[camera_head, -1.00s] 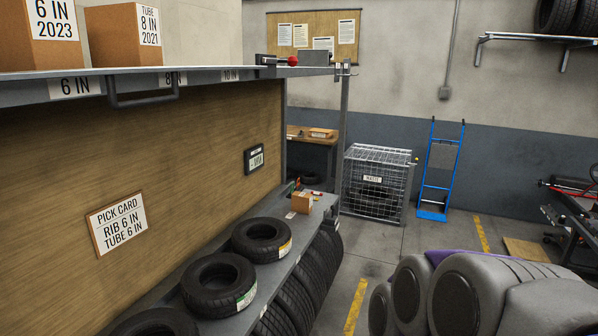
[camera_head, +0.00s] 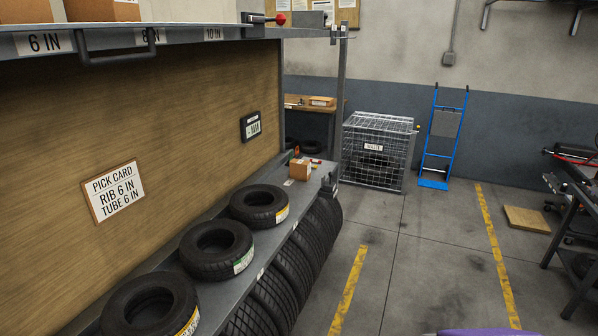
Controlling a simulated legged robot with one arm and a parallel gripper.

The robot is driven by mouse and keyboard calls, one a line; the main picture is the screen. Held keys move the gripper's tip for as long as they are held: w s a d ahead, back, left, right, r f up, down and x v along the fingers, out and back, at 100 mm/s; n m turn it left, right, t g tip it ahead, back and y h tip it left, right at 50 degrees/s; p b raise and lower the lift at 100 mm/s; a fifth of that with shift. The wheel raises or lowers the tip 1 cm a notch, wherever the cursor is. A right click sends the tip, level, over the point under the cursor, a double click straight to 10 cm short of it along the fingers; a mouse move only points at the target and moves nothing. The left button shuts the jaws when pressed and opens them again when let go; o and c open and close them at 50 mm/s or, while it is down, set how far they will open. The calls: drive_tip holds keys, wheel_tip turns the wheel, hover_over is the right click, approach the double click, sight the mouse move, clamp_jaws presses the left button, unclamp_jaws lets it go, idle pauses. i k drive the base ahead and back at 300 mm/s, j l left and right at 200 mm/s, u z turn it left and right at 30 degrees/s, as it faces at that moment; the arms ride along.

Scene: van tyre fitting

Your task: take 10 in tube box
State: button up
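The upper shelf carries a 10 IN label (camera_head: 213,34) on its front edge, right of the 6 IN label (camera_head: 45,43) and a partly hidden 8 IN label. No box marked 10 in tube can be made out. My gripper is not in view.
A pick card (camera_head: 114,191) reads RIB 6 IN, TUBE 6 IN. Several tyres (camera_head: 216,249) lie on the lower shelf, with more standing below. A wire waste cage (camera_head: 378,150), blue hand truck (camera_head: 443,137) and wooden board (camera_head: 527,219) stand beyond. The floor between is clear.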

sight(300, 169)
drive_tip(key=i+l, duration=0.15)
drive_tip(key=i, duration=0.35)
drive_tip(key=i+l, duration=0.15)
drive_tip(key=i, duration=0.35)
drive_tip(key=i+l, duration=0.2)
drive_tip(key=i, duration=0.3)
drive_tip(key=i+l, duration=0.15)
drive_tip(key=i, duration=0.4)
drive_tip(key=i+l, duration=0.15)
drive_tip(key=i, duration=0.35)
drive_tip(key=i+l, duration=0.15)
drive_tip(key=i, duration=0.35)
drive_tip(key=i+l, duration=0.2)
drive_tip(key=i, duration=0.3)
